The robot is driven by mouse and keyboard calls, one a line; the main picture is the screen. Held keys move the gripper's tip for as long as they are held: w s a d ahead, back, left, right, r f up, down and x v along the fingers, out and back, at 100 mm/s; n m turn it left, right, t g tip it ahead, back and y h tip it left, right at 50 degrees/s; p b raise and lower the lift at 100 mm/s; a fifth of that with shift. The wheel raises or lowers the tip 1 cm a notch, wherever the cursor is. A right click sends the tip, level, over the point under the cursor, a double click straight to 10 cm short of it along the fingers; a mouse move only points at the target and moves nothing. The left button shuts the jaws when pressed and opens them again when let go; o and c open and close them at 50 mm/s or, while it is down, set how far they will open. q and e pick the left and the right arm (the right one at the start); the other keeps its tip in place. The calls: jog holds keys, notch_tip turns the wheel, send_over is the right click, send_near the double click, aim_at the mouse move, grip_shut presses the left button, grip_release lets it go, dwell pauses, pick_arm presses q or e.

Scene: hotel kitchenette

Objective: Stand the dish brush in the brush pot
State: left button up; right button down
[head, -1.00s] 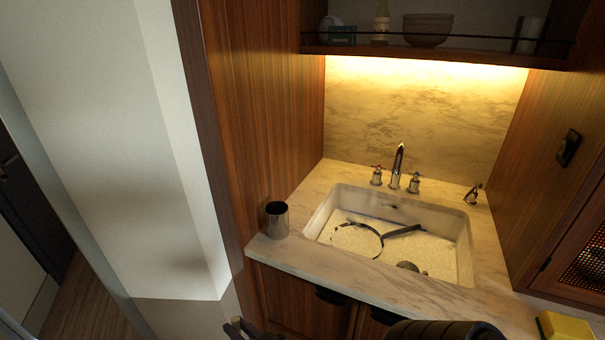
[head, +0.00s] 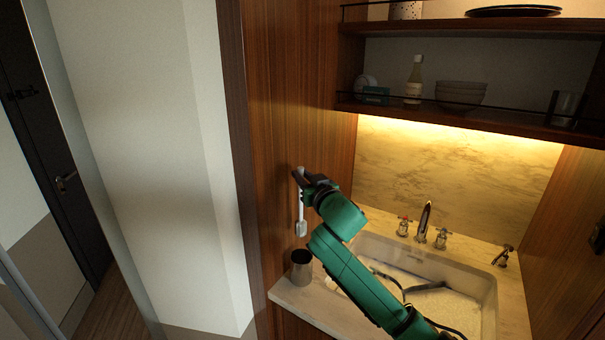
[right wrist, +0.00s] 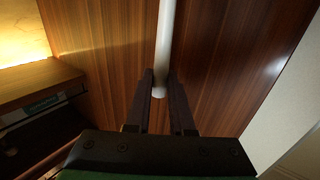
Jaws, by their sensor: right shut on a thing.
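The dish brush (head: 301,226) is white and hangs about upright, its wider end down. My right gripper (head: 302,182) is shut on its handle near the top. In the right wrist view the white handle (right wrist: 167,40) runs between the fingers of the right gripper (right wrist: 160,76). The brush pot (head: 301,268) is a grey metal cup on the counter's left front corner. In the head view the brush's lower end shows just above the pot's rim, apart from it; the depth between them is hard to judge. My left gripper is out of view.
The sink (head: 470,275) lies right of the pot, partly hidden by my green right arm, with dark-handled items in it. A tap (head: 424,222) stands behind it. A wooden side wall (head: 285,120) is close behind the brush. Shelves (head: 450,112) hang above.

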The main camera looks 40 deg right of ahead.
jog(key=f+b, duration=0.1)
jog(key=f, duration=0.1)
jog(key=b, duration=0.5)
send_over(302, 218)
notch_tip(302, 218, down, 5)
jog(key=shift+s+a+r, duration=0.1)
jog(key=shift+f+b, duration=2.5)
jog(key=shift+f, duration=0.9)
jog(key=c, duration=0.7)
grip_release()
